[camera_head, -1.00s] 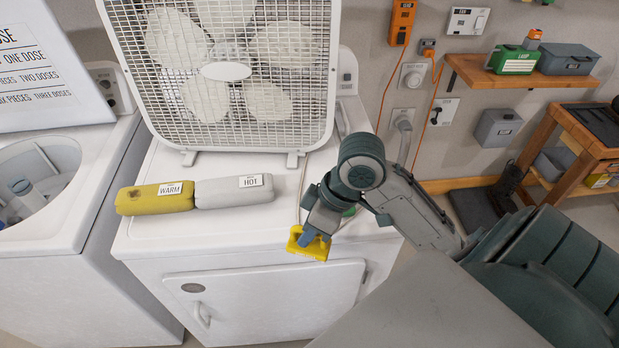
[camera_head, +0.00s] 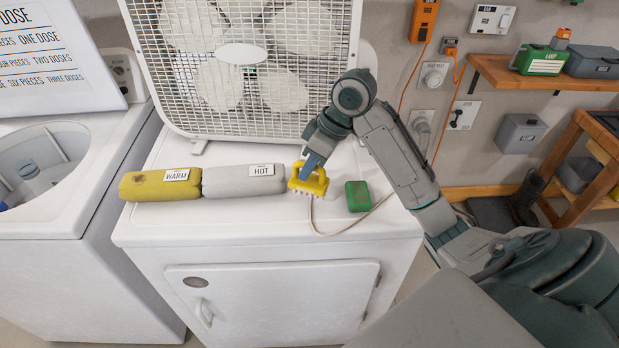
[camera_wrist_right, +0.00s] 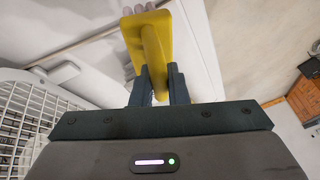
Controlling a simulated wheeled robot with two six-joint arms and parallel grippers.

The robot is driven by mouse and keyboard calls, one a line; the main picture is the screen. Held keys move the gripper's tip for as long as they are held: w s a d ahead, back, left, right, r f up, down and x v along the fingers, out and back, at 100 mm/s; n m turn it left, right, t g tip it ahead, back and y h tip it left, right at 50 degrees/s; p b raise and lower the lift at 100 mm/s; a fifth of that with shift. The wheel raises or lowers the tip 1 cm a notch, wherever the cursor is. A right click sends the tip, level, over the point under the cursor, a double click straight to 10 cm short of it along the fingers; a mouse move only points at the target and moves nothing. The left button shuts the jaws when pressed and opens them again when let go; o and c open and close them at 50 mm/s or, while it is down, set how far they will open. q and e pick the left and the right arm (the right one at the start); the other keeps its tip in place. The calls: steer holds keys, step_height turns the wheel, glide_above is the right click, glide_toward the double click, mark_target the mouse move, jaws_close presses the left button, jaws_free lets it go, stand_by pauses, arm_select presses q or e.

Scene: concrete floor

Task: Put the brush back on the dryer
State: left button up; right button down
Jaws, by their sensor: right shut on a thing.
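The yellow brush (camera_head: 318,183) is held by my right gripper (camera_head: 309,170), low over the right part of the dryer's white top, just right of the grey HOT bundle. I cannot tell whether it touches the top. In the right wrist view the brush (camera_wrist_right: 150,42) has its handle between the fingers of my right gripper (camera_wrist_right: 158,80). The dryer (camera_head: 160,222) is the white machine in the middle, its front door closed. My left gripper is not in view.
A box fan (camera_head: 243,54) stands at the back of the dryer top. A yellow WARM bundle (camera_head: 150,186) and the grey HOT bundle (camera_head: 235,181) lie on the left. A washer (camera_head: 60,195) stands left.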

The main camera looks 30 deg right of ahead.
mark_target(309, 180)
steer(key=shift+f+b, duration=0.4)
steer(key=shift+f, duration=1.35)
steer(key=shift+f, duration=0.15)
steer(key=c, duration=1.4)
jaws_free()
steer(key=v, duration=1.2)
steer(key=shift+b, duration=0.3)
steer(key=shift+s, duration=0.1)
